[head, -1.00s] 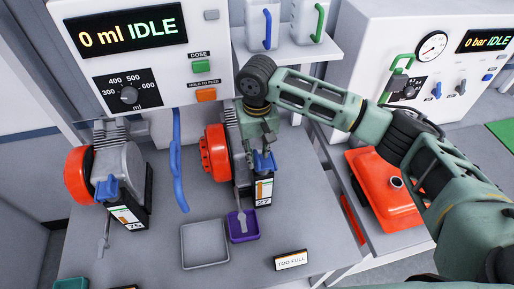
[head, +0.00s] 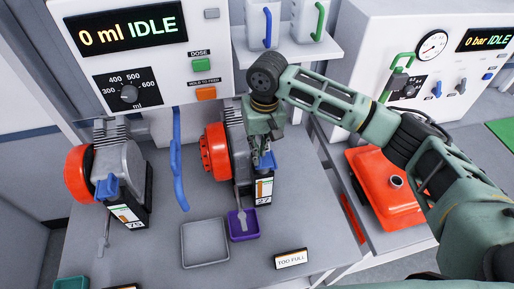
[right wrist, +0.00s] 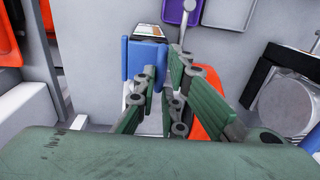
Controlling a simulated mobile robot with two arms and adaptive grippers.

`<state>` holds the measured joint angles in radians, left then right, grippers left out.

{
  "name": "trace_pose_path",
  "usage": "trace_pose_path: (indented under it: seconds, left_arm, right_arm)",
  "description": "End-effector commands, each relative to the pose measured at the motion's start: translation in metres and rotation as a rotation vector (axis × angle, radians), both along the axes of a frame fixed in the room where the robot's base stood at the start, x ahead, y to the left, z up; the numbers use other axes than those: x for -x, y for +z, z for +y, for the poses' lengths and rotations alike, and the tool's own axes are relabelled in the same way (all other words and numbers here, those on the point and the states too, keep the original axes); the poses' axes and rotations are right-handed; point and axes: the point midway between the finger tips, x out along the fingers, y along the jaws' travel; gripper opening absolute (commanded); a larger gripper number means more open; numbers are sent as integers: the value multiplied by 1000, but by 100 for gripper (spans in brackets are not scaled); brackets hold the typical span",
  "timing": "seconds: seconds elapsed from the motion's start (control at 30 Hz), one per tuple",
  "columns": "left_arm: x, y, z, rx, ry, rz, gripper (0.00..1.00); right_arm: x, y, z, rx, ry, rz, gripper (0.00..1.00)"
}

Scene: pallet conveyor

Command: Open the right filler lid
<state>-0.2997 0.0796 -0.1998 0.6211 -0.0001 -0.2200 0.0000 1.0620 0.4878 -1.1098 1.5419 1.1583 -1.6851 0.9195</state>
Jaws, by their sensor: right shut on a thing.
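Two grey pump-like units with red round ends stand on the bench. The right unit (head: 213,150) carries a blue filler lid (head: 268,160) above its black-framed label panel marked 27. My right gripper (head: 262,155) reaches down over this unit and is shut on the blue lid, partly hiding it. In the right wrist view, the blue lid (right wrist: 146,57) shows at the green fingers (right wrist: 162,80). I cannot tell how far the lid is lifted. The left unit (head: 118,160) has a similar blue lid (head: 107,187). My left gripper is not in view.
A grey tray (head: 205,262) and a purple tray (head: 254,230) lie in front of the right unit. A "TOO FULL" sign (head: 291,259) stands to their right.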

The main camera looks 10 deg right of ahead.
Motion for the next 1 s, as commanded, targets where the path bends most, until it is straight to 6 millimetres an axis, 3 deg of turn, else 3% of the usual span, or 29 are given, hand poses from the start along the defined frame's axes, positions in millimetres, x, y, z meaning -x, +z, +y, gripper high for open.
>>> trace_pose_path:
  seconds: [0.63, 1.0]
  left_arm:
    - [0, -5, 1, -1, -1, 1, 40]
    - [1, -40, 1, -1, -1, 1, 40]
  right_arm:
    - [1, 9, -43, -557, -9, 1, 0]
    - [1, 0, -68, -912, -7, -2, 0]
